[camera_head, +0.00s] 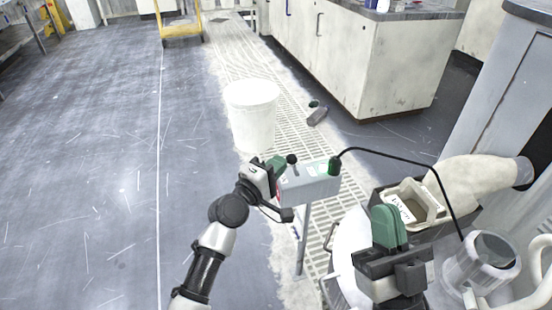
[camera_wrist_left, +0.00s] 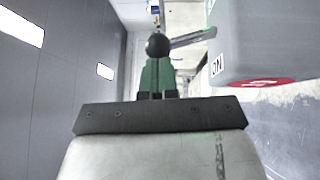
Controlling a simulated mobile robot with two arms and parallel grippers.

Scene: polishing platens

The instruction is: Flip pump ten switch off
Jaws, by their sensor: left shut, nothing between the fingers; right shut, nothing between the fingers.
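The pump switch is a light grey box (camera_head: 312,186) on a post, with a lever ending in a black ball knob (camera_head: 291,159). In the left wrist view the knob (camera_wrist_left: 158,45) sits on a metal lever (camera_wrist_left: 192,37) just beyond my fingertips. The box (camera_wrist_left: 265,40) there carries an "ON" label (camera_wrist_left: 217,66) and a red patch. My left gripper (camera_head: 277,163) is shut and empty, just left of the knob; I cannot tell whether it touches. My right gripper (camera_head: 388,222) is shut and empty, right of the box. Any pump number is not readable.
A black cable runs from the box's green connector (camera_head: 333,166) to the right. A tan tray-like container (camera_head: 407,207) and a metal cylinder (camera_head: 482,262) stand at right. A white bucket (camera_head: 251,112) stands behind the box. The floor at left is open.

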